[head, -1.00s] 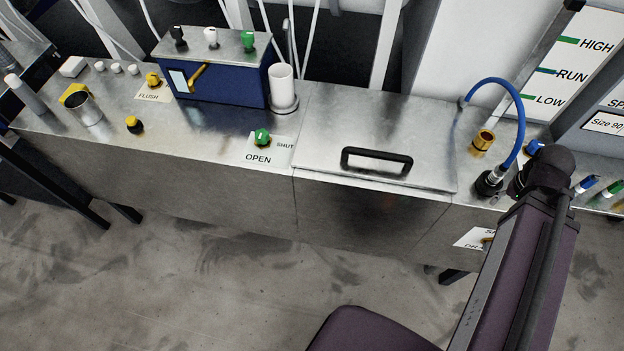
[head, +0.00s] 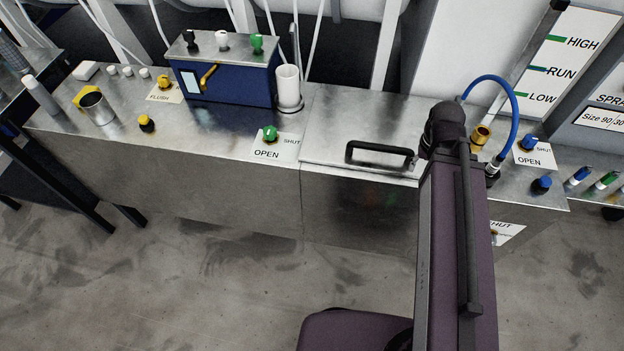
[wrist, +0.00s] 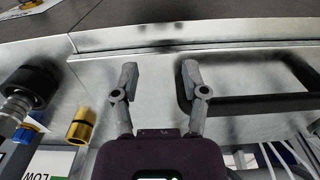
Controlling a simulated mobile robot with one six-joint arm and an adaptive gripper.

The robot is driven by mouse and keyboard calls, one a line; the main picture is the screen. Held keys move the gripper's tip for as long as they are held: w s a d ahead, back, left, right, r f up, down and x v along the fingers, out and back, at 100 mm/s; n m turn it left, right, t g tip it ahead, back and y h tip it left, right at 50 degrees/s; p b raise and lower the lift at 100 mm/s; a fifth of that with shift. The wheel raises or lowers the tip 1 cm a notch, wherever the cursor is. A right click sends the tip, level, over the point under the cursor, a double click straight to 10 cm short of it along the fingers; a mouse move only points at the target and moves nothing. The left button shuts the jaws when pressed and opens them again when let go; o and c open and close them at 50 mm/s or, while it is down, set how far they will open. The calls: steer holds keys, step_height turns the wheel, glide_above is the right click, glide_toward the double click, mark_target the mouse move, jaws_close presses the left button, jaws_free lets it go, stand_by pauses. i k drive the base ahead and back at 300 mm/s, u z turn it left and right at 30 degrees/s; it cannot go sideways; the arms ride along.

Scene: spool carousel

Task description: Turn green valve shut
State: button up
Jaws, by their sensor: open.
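The green valve (head: 269,132) is a small round knob on a white plate (head: 277,148) marked OPEN and SHUT, on the steel bench left of the lid. Its exact pointer direction is too small to tell. It does not show in the wrist view. My gripper (wrist: 160,78) shows in the wrist view with its two fingers apart and nothing between them. It is over the steel lid, near one end of the black handle (wrist: 255,103), well to the right of the green valve. In the head view my arm hides the gripper.
The black handle (head: 379,153) stands up from the lid. A brass fitting (head: 481,136) and a blue hose (head: 510,92) are at the right. A blue box (head: 225,80) with several knobs and a white cup (head: 288,84) stand behind the green valve. Bench between valve and lid is clear.

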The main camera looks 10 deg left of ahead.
mark_target(270, 133)
steer(key=u, duration=0.7)
steer(key=k, duration=0.95)
steer(key=z, duration=0.05)
steer(key=i, duration=0.85)
